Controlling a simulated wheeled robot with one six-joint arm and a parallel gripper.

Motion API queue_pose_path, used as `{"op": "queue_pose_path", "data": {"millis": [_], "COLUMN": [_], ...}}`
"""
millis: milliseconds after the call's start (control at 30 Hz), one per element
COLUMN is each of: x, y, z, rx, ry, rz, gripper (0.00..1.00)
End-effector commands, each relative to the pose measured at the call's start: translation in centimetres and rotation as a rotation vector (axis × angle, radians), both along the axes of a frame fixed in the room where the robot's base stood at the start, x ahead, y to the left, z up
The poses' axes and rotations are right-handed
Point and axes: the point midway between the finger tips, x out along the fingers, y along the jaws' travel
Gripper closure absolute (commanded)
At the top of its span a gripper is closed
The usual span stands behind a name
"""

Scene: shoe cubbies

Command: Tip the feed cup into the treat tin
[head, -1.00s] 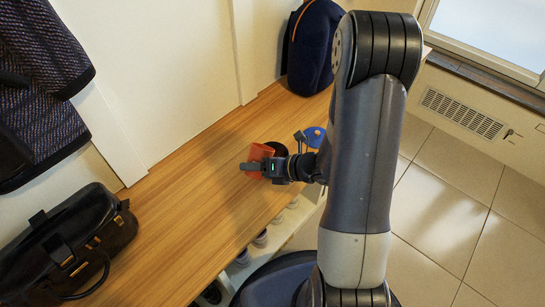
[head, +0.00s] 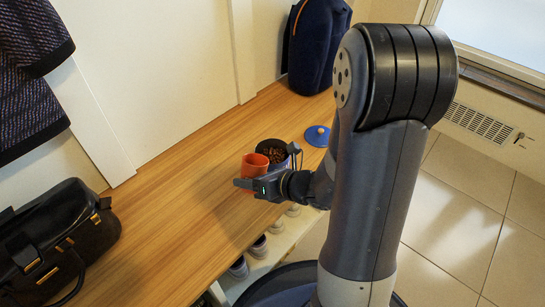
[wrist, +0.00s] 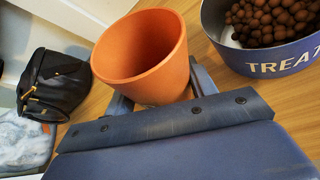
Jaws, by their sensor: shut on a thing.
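The feed cup is an orange, tapered cup (head: 254,161), held upright just above the bench in the head view. In the wrist view the cup (wrist: 140,55) shows a bare inside, with no food visible in it. My gripper (head: 256,179) is shut on the cup, with a finger on either side. The treat tin (head: 262,144) is a round dark-blue tin standing open on the bench, right of the cup. In the wrist view the tin (wrist: 235,54) has white lettering and holds many brown balls (wrist: 265,20). The cup is beside the tin, not over it.
A blue lid (head: 317,136) lies on the wooden bench (head: 170,215) behind and right of the tin. A black handbag (head: 60,240) sits at the left and a navy bag (head: 318,45) at the back. Shoes (head: 258,247) stand below the bench. The bench left of the cup is clear.

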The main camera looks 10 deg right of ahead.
Motion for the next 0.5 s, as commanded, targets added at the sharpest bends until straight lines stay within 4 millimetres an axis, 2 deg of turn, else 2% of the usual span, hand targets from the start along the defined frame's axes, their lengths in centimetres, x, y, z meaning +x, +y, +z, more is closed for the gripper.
{"op": "queue_pose_path", "data": {"millis": [33,200,500], "x": [-0.1,-0.3,-1.0], "y": [0.1,0.2,0.9], "z": [-0.8,-2.0,-1.7], "rx": [-0.006,-0.029,-0.137], "ry": [-0.009,-0.035,-0.154], "rz": [0.000,0.001,0.001], "gripper": [0.72,0.72,0.72]}}
